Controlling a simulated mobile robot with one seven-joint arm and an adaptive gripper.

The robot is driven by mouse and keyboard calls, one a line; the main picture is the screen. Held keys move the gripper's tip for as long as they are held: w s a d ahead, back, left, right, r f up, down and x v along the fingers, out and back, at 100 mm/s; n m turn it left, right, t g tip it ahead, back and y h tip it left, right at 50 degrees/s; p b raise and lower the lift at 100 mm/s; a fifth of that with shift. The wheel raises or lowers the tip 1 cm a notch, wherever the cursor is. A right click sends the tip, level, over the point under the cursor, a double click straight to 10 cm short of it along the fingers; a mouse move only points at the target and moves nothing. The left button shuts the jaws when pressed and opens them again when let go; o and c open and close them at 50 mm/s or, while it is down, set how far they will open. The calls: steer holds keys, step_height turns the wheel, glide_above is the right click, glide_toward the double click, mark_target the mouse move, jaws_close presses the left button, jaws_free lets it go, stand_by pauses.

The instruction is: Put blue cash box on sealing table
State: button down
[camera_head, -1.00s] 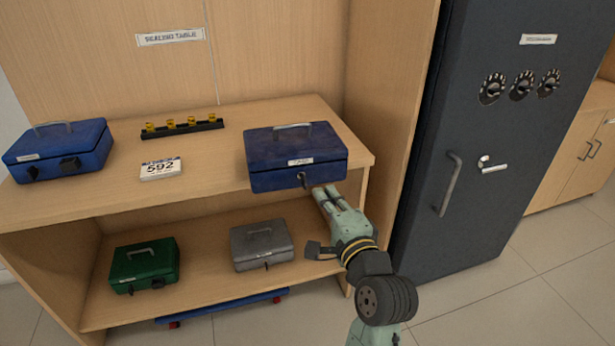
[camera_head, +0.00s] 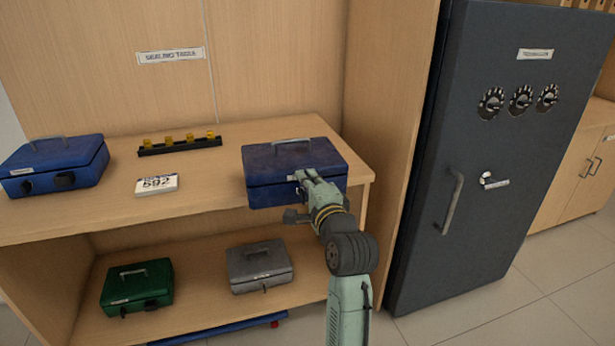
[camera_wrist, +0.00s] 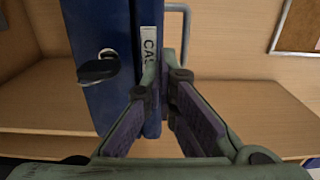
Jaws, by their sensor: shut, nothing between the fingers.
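A blue cash box (camera_head: 295,172) with a grey top handle and a front label stands upright at the right end of the sealing table (camera_head: 215,185). In the wrist view its blue front (camera_wrist: 100,25), key and part of the label show close up. A second blue cash box (camera_head: 55,165) stands at the table's left end. My gripper (camera_head: 303,178) is in front of the right box, over its front face near the label. In the wrist view my gripper (camera_wrist: 164,75) has its fingertips together with nothing between them. Whether they touch the box, I cannot tell.
A number card (camera_head: 157,184) and a black rack with yellow pieces (camera_head: 180,144) lie between the boxes. A green box (camera_head: 137,287) and a grey box (camera_head: 259,267) stand on the lower shelf. A wooden side panel (camera_head: 385,110) and dark safe (camera_head: 480,150) stand right.

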mark_target(289, 146)
steer(key=shift+w+a, duration=0.1)
steer(key=shift+w, duration=0.1)
steer(key=p+x, duration=0.4)
steer(key=x, duration=1.3)
steer(key=shift+w+f+p, duration=0.1)
steer(key=shift+f+p, duration=0.05)
steer(key=shift+p, duration=0.15)
steer(key=shift+s, duration=0.55)
steer(key=b+v, duration=0.1)
steer(key=v, duration=1.2)
steer(key=c, duration=2.4)
jaws_free()
